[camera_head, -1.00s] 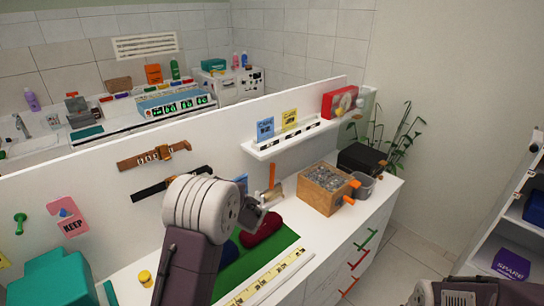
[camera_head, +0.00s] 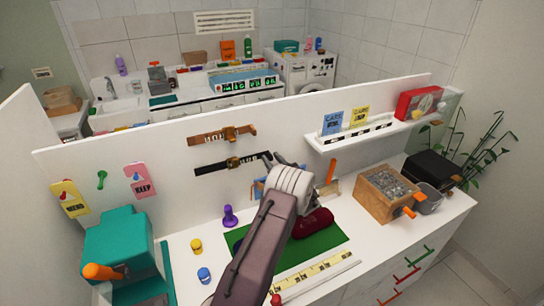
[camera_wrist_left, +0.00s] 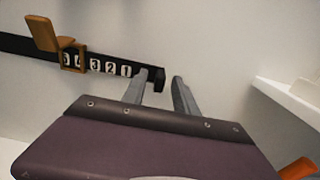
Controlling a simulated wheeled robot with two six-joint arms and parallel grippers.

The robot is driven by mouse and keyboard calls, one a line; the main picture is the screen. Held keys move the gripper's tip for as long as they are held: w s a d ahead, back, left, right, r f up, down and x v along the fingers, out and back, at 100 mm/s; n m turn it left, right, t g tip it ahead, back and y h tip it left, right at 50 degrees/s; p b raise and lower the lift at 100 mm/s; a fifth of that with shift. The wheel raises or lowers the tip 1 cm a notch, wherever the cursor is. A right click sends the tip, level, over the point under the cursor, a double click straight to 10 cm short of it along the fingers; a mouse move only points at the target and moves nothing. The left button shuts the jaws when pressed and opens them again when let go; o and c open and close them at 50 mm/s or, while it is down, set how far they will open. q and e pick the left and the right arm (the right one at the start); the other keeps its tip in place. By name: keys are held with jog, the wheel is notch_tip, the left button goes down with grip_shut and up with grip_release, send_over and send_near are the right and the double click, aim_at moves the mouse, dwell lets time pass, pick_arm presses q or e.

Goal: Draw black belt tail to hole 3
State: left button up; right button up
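The black belt (camera_head: 232,164) lies along the white panel below a brown belt (camera_head: 222,134). In the left wrist view the black belt (camera_wrist_left: 32,47) has a brass-coloured buckle (camera_wrist_left: 72,57) with a raised tan piece, and white number tags reading 3, 2, 1 towards its right end. The tags near the buckle are partly hidden. My left gripper (camera_head: 279,158) is at the belt's right end. In the wrist view its fingers (camera_wrist_left: 162,88) are apart, and the black tail tip shows between them; whether they touch it I cannot tell. My right gripper is out of view.
A white shelf (camera_head: 365,136) with cards juts from the panel to the right. Below are a green mat (camera_head: 325,240) with a dark red object (camera_head: 313,223), a wooden box (camera_head: 388,193) and a purple peg (camera_head: 230,216). A teal machine (camera_head: 118,245) stands left.

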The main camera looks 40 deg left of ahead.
pick_arm(q)
jog(key=shift+s+a+r, duration=0.1)
jog(key=shift+a, duration=0.05)
jog(key=shift+w, duration=0.2)
jog(key=shift+c, duration=1.3)
jog(key=c, duration=0.5)
